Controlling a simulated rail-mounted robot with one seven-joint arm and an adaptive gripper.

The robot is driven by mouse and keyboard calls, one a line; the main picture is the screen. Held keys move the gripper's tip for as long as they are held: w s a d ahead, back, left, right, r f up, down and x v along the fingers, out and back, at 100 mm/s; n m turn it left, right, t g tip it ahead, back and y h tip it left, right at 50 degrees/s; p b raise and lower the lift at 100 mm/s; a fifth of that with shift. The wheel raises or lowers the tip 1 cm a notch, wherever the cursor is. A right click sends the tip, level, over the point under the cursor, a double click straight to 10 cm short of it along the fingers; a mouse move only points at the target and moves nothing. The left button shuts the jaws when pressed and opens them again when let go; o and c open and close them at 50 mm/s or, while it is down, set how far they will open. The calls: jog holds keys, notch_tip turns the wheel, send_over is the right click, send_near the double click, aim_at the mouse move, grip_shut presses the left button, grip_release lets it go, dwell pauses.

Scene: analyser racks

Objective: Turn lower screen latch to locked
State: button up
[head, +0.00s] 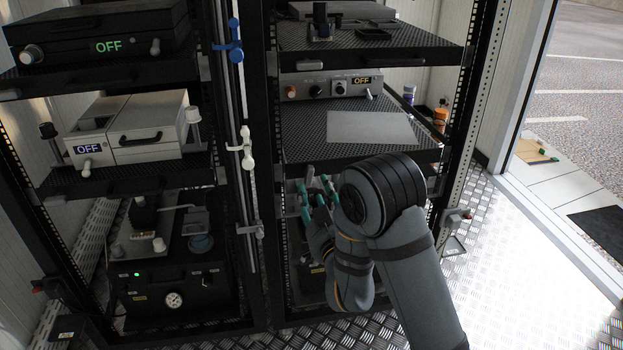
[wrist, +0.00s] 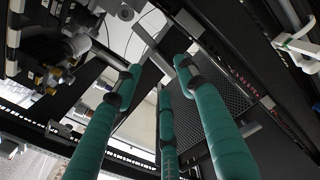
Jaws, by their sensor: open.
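My gripper (head: 316,190) is at the front of the right rack, just below its middle shelf. In the wrist view its three teal fingers (wrist: 157,78) are spread and empty. A pale grey bar (wrist: 148,36) lies just beyond the fingertips there; I cannot tell whether they touch it. I cannot tell for certain which part is the lower screen latch. A white clamp-like fitting (head: 242,148) and a grey one below it (head: 250,229) sit on the upright between the racks, left of my gripper. My arm hides part of the lower right rack.
The right rack's middle shelf (head: 305,145) carries a flat grey sheet (head: 370,127). A blue fitting (head: 234,42) is higher on the upright. A white bracket (wrist: 300,45) is at the wrist view's right. Metal floor (head: 500,250) is open at the right.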

aim_at(312, 181)
jog(key=shift+p+x, duration=0.85)
jog(key=shift+x, duration=2.3)
grip_shut()
